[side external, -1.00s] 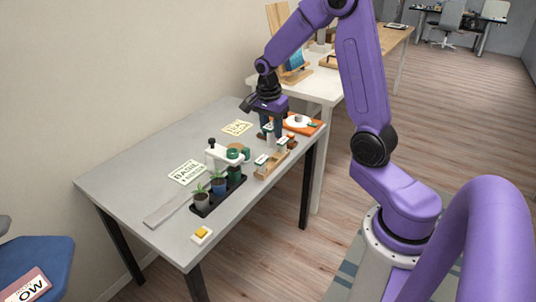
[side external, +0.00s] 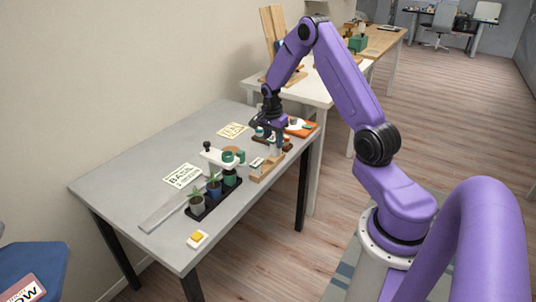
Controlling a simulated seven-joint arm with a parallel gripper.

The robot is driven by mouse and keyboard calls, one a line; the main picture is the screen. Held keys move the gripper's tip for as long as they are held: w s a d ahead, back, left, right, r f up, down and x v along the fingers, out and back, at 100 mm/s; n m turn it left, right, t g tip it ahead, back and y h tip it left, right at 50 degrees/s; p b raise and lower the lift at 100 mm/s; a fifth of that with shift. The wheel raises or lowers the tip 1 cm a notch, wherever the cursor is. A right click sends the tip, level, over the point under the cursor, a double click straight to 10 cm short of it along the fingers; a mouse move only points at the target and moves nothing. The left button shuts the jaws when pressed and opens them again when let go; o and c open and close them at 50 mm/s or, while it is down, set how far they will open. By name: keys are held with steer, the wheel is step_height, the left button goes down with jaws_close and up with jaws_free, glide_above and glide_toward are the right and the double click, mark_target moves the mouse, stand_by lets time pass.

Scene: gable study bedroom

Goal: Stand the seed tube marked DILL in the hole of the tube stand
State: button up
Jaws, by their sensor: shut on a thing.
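My gripper (side external: 276,150) points down over the right part of the grey table, at the far end of a small wooden tray (side external: 266,172). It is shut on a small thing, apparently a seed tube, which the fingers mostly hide. No DILL marking can be read at this size. A white-labelled piece (side external: 257,162) lies in or by the wooden tray, left of the fingers. A white stand-like piece (side external: 217,157) with a black knob and green round parts stands further left. I cannot tell which piece is the tube stand or see its hole.
A dark tray (side external: 201,215) with potted plants stands left of the wooden tray. An orange board (side external: 303,128) with small things lies behind the gripper. A yellow-topped white block (side external: 198,239) sits near the front edge. Printed cards (side external: 183,175) lie behind. The table's left part is clear.

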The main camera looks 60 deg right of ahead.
steer(key=w+f, duration=0.1)
steer(key=f, duration=0.1)
steer(key=w+d+f, duration=0.2)
steer(key=w+f, duration=0.1)
steer(key=shift+d+f, duration=0.1)
steer(key=shift+f, duration=1.65)
steer(key=shift+f, duration=0.2)
steer(key=o, duration=1)
steer(key=shift+o, duration=0.2)
steer(key=shift+r, duration=0.1)
